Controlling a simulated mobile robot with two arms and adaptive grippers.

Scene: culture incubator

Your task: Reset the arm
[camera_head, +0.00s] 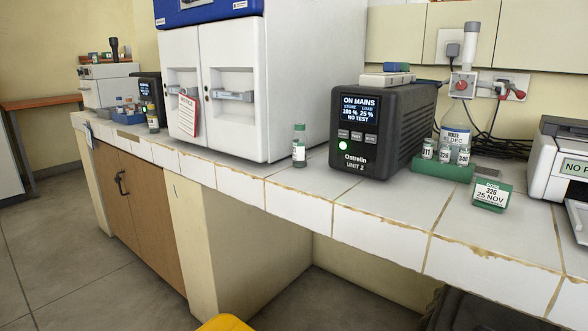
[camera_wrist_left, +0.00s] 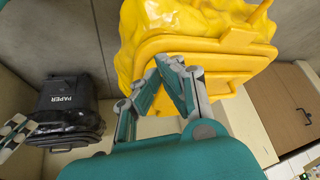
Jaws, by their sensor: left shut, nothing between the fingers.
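My left gripper (camera_wrist_left: 167,72) shows in the left wrist view, with teal pads and grey links. Its fingers are closed together and nothing is between them. It appears in front of a yellow bin (camera_wrist_left: 215,48), which has a yellow bag-like top; I cannot tell whether they touch.
A yellow edge (camera_head: 225,323) shows at the bottom of the head view. The tiled bench (camera_head: 300,200) carries a white incubator (camera_head: 225,90), a black power unit (camera_head: 383,128), a small vial (camera_head: 299,148) and a green-based bottle rack (camera_head: 443,165). A black paper bin (camera_wrist_left: 70,110) stands left in the wrist view.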

